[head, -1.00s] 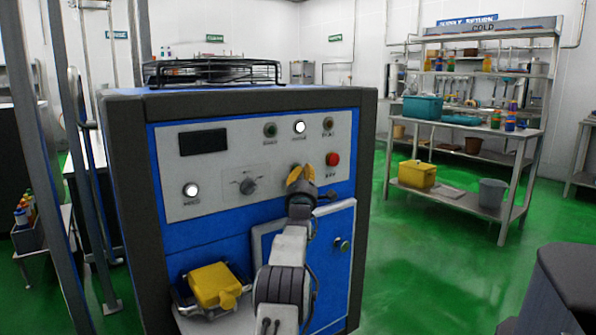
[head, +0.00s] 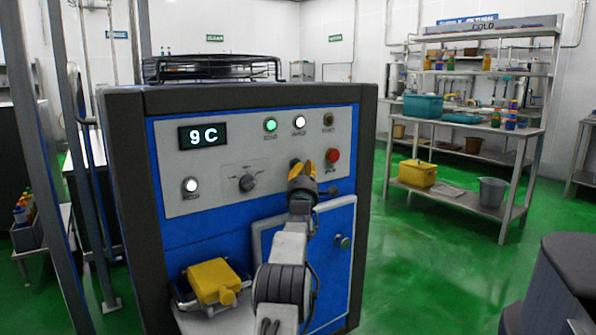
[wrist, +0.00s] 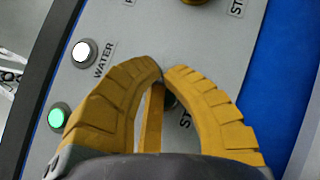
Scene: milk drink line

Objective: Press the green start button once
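The machine's control panel (head: 225,165) faces me in the head view. A dark button (head: 295,163), which I take as the start button, shows just beside my fingertips; my gripper hides part of it. In the wrist view a dark round part (wrist: 170,101) shows between the fingers beside a partly hidden "ST" label. My gripper (head: 302,168) has yellow fingers and is at the panel; its fingertips (wrist: 161,72) meet in the wrist view, with nothing held. I cannot tell whether they touch the panel. A green lamp (head: 270,125) is lit, and the display (head: 204,136) reads 9 C.
A red button (head: 332,155) sits right of my gripper, below an amber lamp (head: 328,119). White lamps (head: 299,122) and (head: 191,185) are lit. A selector knob (head: 247,183) is to the left. A shelf rack (head: 470,130) stands at the back right.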

